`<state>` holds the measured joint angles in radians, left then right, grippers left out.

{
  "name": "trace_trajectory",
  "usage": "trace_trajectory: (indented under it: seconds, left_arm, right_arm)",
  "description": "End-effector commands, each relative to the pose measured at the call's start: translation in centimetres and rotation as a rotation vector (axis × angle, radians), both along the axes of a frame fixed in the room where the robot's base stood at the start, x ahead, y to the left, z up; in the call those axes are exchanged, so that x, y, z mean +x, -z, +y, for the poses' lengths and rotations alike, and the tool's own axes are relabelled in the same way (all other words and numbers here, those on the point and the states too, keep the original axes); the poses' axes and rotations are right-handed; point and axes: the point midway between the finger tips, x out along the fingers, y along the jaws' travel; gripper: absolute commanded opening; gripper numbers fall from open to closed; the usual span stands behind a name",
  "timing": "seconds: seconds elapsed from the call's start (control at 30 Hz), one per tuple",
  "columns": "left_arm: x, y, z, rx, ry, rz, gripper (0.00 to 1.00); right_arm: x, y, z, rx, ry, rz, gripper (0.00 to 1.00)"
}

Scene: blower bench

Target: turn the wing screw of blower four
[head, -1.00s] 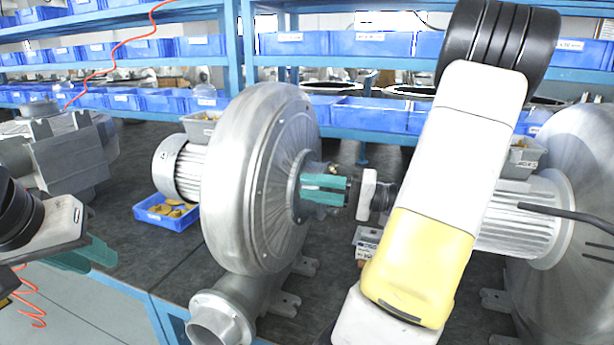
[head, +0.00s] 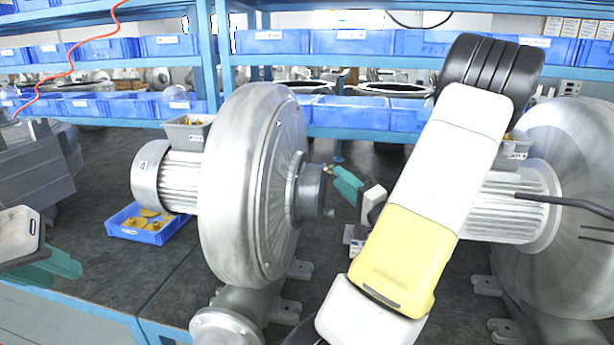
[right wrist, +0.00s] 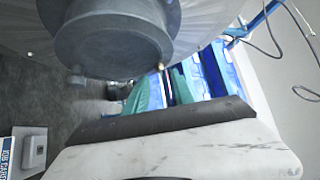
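Blower four (head: 235,190) stands mid-bench in the head view, with a "4" on its motor (head: 165,180). Its grey hub (head: 308,193) faces right; the hub also fills the top of the right wrist view (right wrist: 115,40). A small brass piece (head: 328,168), apparently the wing screw, sits at the hub's upper rim. A brass tip shows by the hub in the right wrist view (right wrist: 160,67). My right gripper (head: 347,184) is just right of the hub, its teal fingers apart and empty. My left gripper (head: 62,270) is at the lower left, open and empty, away from the blower.
A blue tray (head: 118,231) with yellow parts lies left of blower four. Another blower (head: 560,190) stands at the right, behind my right arm. Shelves of blue bins (head: 350,112) line the back. A grey machine (head: 35,170) is at the left.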

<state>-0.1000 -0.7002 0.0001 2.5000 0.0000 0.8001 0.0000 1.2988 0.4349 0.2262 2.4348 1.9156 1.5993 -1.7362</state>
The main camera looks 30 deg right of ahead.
Motion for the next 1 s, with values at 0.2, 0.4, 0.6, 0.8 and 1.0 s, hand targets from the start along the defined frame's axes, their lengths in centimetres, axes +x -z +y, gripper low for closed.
trace_trajectory:
  seconds: [0.2, 0.4, 0.6, 0.8, 1.0]
  left_arm:
    - [0.0, 0.0, 0.0, 0.0, 0.0, 0.0, 0.26]
    - [0.0, 0.0, 0.0, 0.0, 0.0, 0.0, 0.26]
    - [0.0, 0.0, 0.0, 0.0, 0.0, 0.0, 0.26]
    - [0.0, 0.0, 0.0, 0.0, 0.0, 0.0, 0.26]
    - [0.0, 0.0, 0.0, 0.0, 0.0, 0.0, 0.26]
  right_arm:
    - [2.0, -0.5, 0.2, 0.0, -0.001, 0.0, 0.3]
    - [2.2, -0.5, 0.3, 0.001, -0.001, 0.0, 0.3]
    - [2.2, -0.5, 0.3, 0.001, -0.001, 0.0, 0.08]
    - [2.2, -0.5, 0.2, 0.001, -0.001, 0.0, 0.0]
    - [2.2, -0.6, 0.3, 0.009, 0.0, 0.013, 0.0]
